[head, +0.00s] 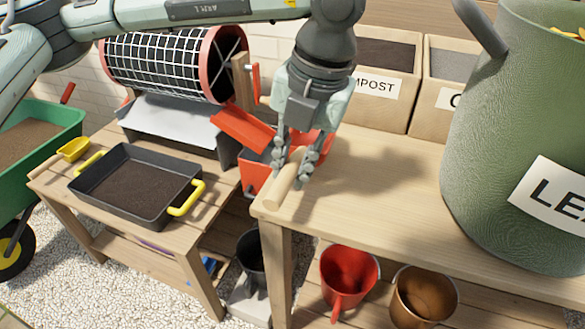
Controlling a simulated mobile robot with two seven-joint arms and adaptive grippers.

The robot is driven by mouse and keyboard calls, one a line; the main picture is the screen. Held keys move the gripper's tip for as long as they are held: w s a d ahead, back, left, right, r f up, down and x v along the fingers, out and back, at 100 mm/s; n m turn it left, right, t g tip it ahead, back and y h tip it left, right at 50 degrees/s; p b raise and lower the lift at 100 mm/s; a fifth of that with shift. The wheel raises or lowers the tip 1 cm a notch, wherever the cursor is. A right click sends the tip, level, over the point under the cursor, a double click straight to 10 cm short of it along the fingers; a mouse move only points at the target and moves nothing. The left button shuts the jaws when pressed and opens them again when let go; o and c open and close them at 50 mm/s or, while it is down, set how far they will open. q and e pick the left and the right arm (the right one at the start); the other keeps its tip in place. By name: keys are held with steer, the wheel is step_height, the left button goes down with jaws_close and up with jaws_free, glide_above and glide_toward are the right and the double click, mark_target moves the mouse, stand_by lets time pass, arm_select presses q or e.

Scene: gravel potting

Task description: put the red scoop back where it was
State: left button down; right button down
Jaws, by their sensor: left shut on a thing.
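My left gripper (298,172) points down over the left end of the right-hand table and is shut on the wooden handle of the red scoop. The scoop's pale handle (284,187) slants toward the table's front left corner. Its red head (323,142) lies behind the fingers and is partly hidden by them. The scoop is at or just above the tabletop; I cannot tell whether it touches. My right gripper is not in view.
A big green bin (500,130) fills the right of the table (390,185). Wooden boxes (378,85), one labelled compost, stand behind. A drum sieve (165,65), black tray (137,190) and yellow scoop (74,149) are left. The table's middle is clear.

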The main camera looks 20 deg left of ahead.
arm_select(q)
steer(key=shift+f, duration=0.65)
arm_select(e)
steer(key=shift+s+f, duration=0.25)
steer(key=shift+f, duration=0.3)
arm_select(q)
steer(key=shift+f, duration=0.15)
steer(key=c, duration=1.7)
jaws_free()
steer(key=shift+o, duration=1.4)
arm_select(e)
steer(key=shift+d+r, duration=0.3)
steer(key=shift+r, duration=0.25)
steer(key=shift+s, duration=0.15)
